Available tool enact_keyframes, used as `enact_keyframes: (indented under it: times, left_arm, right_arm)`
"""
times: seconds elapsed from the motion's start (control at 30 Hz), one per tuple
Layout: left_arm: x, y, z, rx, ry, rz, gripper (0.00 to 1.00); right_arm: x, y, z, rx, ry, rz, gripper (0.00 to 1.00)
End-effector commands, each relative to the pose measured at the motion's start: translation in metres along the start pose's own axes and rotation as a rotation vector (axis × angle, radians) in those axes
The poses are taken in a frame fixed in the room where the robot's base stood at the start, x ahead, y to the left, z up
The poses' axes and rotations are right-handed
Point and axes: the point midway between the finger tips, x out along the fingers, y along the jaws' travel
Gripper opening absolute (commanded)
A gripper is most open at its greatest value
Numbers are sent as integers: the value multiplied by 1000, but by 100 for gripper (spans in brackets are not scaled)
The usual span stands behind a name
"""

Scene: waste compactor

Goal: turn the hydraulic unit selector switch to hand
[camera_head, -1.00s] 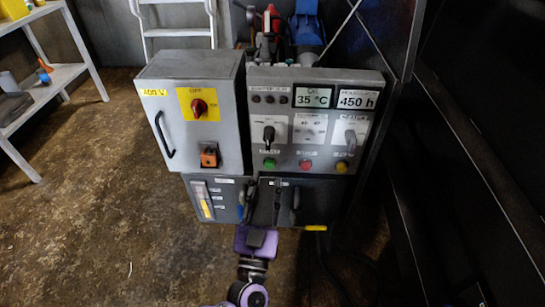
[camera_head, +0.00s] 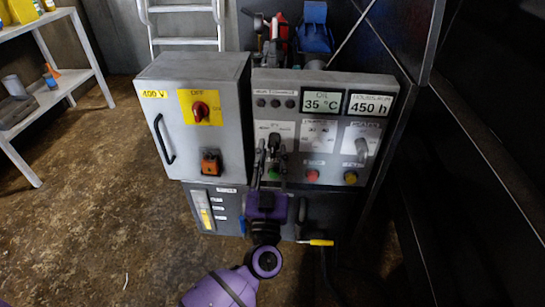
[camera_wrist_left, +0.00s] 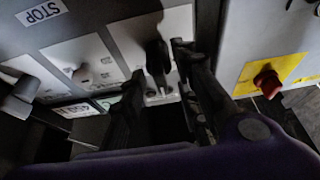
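The control panel (camera_head: 330,120) has a black selector switch (camera_head: 274,140) at its left and a grey selector switch (camera_head: 361,147) at its right. The label by the black switch is too small to read. My left gripper (camera_head: 269,160) is in front of the black switch, with its fingers pointing at the panel. In the left wrist view the black switch (camera_wrist_left: 157,60) shows between the two parted fingers of my left gripper (camera_wrist_left: 156,68). I cannot tell whether the fingers touch it. My right gripper is not in view.
Green, red (camera_head: 312,175) and yellow (camera_head: 350,177) buttons sit below the switches. The grey 400 V cabinet (camera_head: 195,130), with a red rotary switch (camera_head: 201,110), stands directly left of the panel. A white shelf (camera_head: 50,100) is at far left; the floor between is clear.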

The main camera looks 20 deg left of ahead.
Motion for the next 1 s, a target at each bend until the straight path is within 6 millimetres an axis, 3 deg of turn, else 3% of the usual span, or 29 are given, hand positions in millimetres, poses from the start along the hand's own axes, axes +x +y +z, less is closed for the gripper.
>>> enact_keyframes:
  times: [0.13,0.33,0.73,1.0]
  left_arm:
    - [0,0,0,0,0,0,26]
    - [0,0,0,0,0,0,0]
    - [0,1,-1,-27,0,-12,0]
    - [0,3,-2,-165,-1,-69,0]
  right_arm:
    - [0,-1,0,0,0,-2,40]
    - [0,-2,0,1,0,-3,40]
    - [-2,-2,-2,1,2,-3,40]
    - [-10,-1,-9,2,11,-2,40]
